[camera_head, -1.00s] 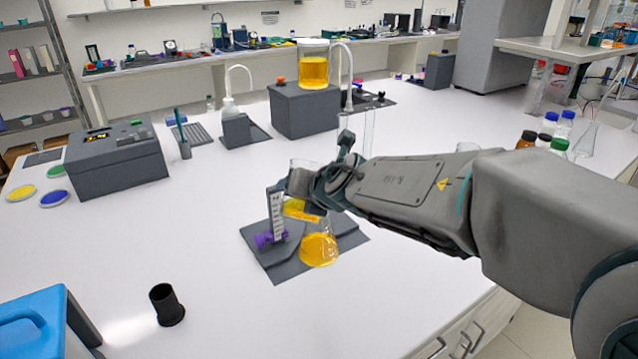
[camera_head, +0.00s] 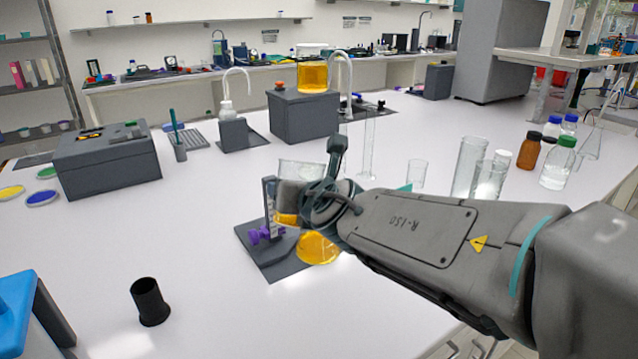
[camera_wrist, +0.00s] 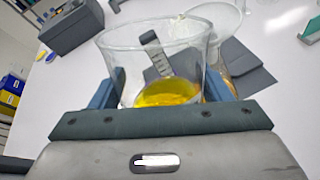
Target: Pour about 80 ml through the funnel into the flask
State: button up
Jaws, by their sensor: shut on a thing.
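My gripper (camera_head: 318,203) is shut on a clear glass beaker (camera_head: 300,168). The wrist view shows the beaker (camera_wrist: 150,60) between the fingers (camera_wrist: 165,88), with yellow liquid (camera_wrist: 168,93) low inside. In the head view the beaker looks close to upright. The flask (camera_head: 318,249) stands just below and behind my gripper on a dark base and holds orange-yellow liquid; its upper part is hidden by my gripper. A clear funnel (camera_wrist: 222,14) shows beyond the beaker's right rim in the wrist view. I see no stream of liquid.
A grey stand (camera_head: 270,208) with a purple knob is left of the flask. Tall glassware (camera_head: 470,165) and capped bottles (camera_head: 557,163) stand to the right. A black cup (camera_head: 150,301) is at front left. A grey block (camera_head: 304,116) carries a jar of yellow liquid (camera_head: 312,74).

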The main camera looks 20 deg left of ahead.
jog(key=shift+s+f+n+t+y+b, duration=0.3)
jog(key=shift+s+n+t+y+b, duration=0.45)
jog(key=shift+b, duration=2.65)
jog(key=s+t+b, duration=0.1)
jog(key=b, duration=0.2)
jog(key=shift+f, duration=0.15)
jog(key=shift+s+d+t+b, duration=0.1)
jog(key=shift+s+t+b, duration=0.15)
jog(key=shift+b, duration=0.85)
jog(key=shift+f+n+b, duration=0.1)
jog(key=shift+n+b, duration=0.15)
jog(key=shift+b, duration=0.2)
jog(key=shift+s+b, duration=0.15)
jog(key=shift+b, duration=0.5)
jog(key=shift+s+t+b, duration=0.1)
jog(key=shift+t+b, duration=0.2)
jog(key=shift+b, duration=0.15)
jog(key=shift+r+n+y, duration=0.2)
jog(key=shift+n+y, duration=0.05)
jog(key=shift+n, duration=0.05)
